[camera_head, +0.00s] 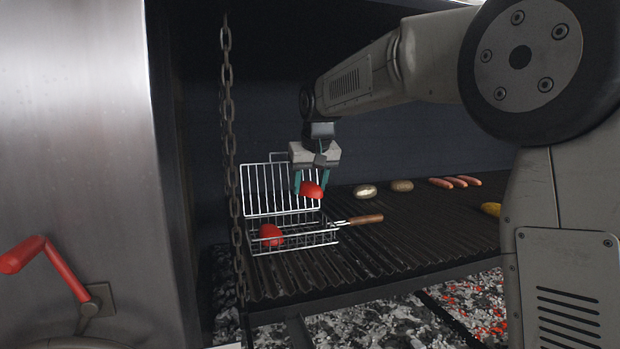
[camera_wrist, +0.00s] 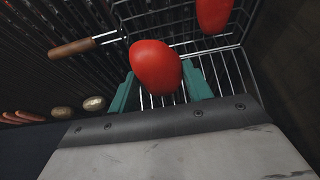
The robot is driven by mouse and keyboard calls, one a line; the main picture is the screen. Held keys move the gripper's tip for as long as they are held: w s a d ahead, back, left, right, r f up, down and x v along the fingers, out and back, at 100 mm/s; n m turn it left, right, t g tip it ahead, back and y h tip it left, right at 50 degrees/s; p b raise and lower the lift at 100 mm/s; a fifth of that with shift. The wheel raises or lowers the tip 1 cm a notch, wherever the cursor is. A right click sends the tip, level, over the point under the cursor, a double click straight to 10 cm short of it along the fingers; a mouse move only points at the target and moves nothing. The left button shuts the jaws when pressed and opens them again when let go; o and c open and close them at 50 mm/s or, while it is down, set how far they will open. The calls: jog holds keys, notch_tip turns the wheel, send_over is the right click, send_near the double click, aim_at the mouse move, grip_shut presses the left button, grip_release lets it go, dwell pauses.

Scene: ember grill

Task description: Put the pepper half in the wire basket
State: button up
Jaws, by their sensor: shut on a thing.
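A red pepper half (camera_head: 311,190) is held between the teal fingers of my gripper (camera_head: 310,185), above the wire basket. It also shows large in the wrist view (camera_wrist: 155,66) between the fingertips. The wire basket (camera_head: 292,240) stands on the grill with its wire lid (camera_head: 281,188) raised at the back. A second red piece (camera_head: 270,234) sits in the left part of the basket and shows at the top of the wrist view (camera_wrist: 213,14). The held pepper half looks apart from the basket wires.
The basket's wooden handle (camera_head: 366,219) points right over the grill grate (camera_head: 400,245). Two potato-like pieces (camera_head: 365,191), several sausages (camera_head: 455,182) and a yellow item (camera_head: 490,209) lie further right. A chain (camera_head: 228,130) hangs in front, left of the basket.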

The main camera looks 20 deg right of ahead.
jog(key=shift+f, duration=4.8)
jog(key=o, duration=1)
jog(key=shift+o, duration=0.2)
jog(key=shift+s, duration=0.1)
